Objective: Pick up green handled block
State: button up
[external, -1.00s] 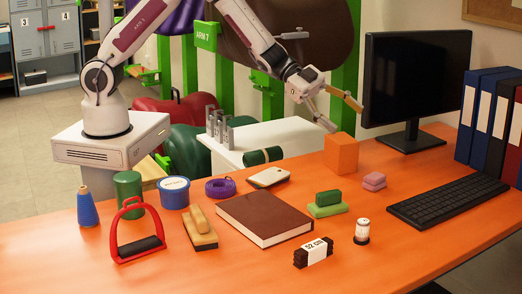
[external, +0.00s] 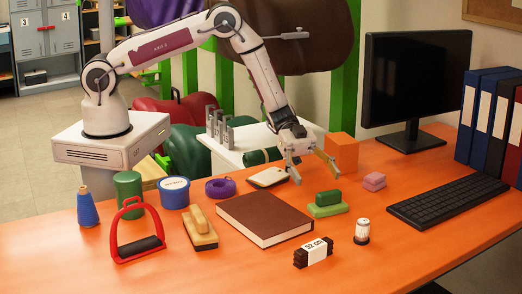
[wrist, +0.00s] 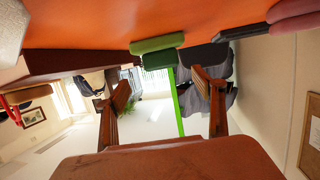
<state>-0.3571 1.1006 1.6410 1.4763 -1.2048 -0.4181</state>
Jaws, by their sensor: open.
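The green handled block (external: 327,210) lies on the orange desk, with a light green base and a darker green handle on top. In the wrist view the green handled block (wrist: 157,44) shows beyond the fingertips, near the top middle, with its dark handle toward the picture's lower side. My gripper (external: 316,174) is open and empty, above the desk and behind the block in the external view. In the wrist view the two fingers of my gripper (wrist: 162,84) stand apart, with no object between them.
A brown book (external: 264,217) lies left of the block. A white spool (external: 362,231) and a dark bundle labelled 52 cm (external: 314,252) are in front.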

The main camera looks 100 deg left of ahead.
aim_at(328, 190)
dwell(0.3)
jog(key=shift+x, duration=1.3)
jog(key=shift+x, duration=2.65)
jog(key=shift+w+a, duration=0.1)
jog(key=shift+w, duration=0.05)
jog(key=shift+c, duration=0.4)
jog(key=c, duration=1.2)
